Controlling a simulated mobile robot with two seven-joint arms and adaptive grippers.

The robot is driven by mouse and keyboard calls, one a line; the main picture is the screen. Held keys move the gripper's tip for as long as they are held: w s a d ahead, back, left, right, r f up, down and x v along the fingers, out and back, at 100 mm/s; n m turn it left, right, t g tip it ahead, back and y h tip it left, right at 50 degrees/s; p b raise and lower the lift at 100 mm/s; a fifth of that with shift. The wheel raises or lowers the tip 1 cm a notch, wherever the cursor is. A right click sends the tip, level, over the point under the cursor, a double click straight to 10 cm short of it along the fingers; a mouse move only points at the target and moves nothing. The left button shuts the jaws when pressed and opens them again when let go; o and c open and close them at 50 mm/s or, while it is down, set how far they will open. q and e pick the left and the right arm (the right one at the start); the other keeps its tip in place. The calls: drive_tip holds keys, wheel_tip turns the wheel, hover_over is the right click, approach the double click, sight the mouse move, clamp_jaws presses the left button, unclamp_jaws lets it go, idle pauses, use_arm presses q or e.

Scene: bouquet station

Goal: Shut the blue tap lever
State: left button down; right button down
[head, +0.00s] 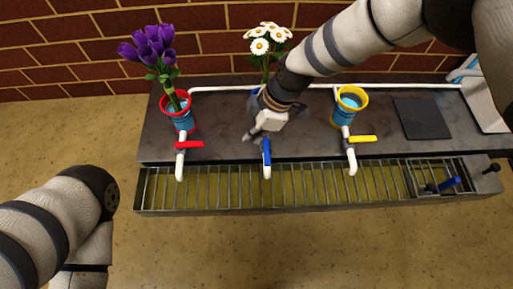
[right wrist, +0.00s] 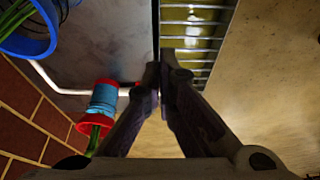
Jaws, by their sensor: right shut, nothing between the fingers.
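The blue tap lever (head: 267,152) is at the middle tap in the head view. It lies in line with the white spout (head: 267,172), pointing towards the grate. My right gripper (head: 251,136) is shut and empty, just to the left of the lever; I cannot tell whether it touches it. In the right wrist view its fingertips (right wrist: 158,76) meet near the counter's edge, and I cannot make out the blue lever there. My left arm is at the lower left of the head view, with its gripper out of frame.
The red lever (head: 189,145) and yellow lever (head: 363,139) sit crosswise on the neighbouring taps. A red-rimmed vase (head: 180,118) holds purple flowers; a yellow-rimmed vase (head: 350,103) stands right. White daisies (head: 267,40) rise behind my right arm. The grate (head: 220,188) runs along the front.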

sight(267, 153)
drive_tip(key=b+x, duration=0.4)
drive_tip(key=x, duration=0.5)
drive_tip(key=shift+s+f+b, duration=0.1)
drive_tip(key=shift+f+b, duration=0.05)
drive_tip(key=shift+b, duration=0.2)
drive_tip(key=d, duration=0.2)
drive_tip(key=shift+d+f+b, duration=0.3)
drive_tip(key=shift+d, duration=0.5)
drive_tip(key=shift+d, duration=0.1)
